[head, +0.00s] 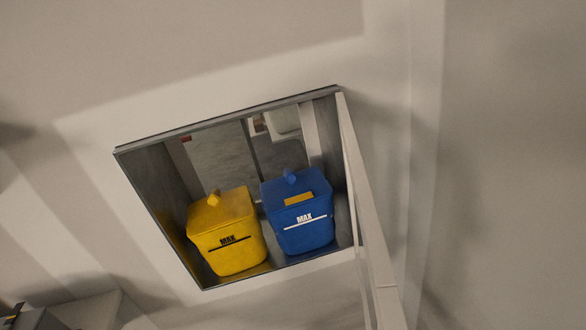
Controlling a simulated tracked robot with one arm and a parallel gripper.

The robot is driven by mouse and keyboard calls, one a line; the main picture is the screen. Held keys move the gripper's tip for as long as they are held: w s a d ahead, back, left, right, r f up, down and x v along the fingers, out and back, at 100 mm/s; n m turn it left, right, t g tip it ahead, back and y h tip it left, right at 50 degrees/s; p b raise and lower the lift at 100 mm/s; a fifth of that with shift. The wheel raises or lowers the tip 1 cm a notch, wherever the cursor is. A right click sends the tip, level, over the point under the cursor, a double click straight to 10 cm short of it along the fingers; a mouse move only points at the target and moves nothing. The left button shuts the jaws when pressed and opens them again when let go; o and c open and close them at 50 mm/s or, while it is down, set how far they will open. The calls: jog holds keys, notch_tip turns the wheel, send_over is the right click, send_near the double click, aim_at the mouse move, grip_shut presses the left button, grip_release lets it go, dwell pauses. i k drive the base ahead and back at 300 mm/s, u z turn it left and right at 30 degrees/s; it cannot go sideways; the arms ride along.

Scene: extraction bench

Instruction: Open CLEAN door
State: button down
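A square pass-through hatch with a grey metal frame (228,119) is set in the pale wall, tilted in the view. A white door panel (362,205) stands out from its right edge, seen nearly edge-on, and the hatch opening is uncovered. No CLEAN label is readable on it. My gripper is not recognisable in the picture.
Behind the bins, the back of the hatch shows a grey panel (222,160) and part of a space beyond. A dark object (30,319) is cut off at the lower left corner. The wall around the hatch looks bare.

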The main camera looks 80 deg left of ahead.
aim_at(382, 305)
jog(key=z, duration=0.35)
jog(key=k, duration=1)
jog(key=u, duration=0.65)
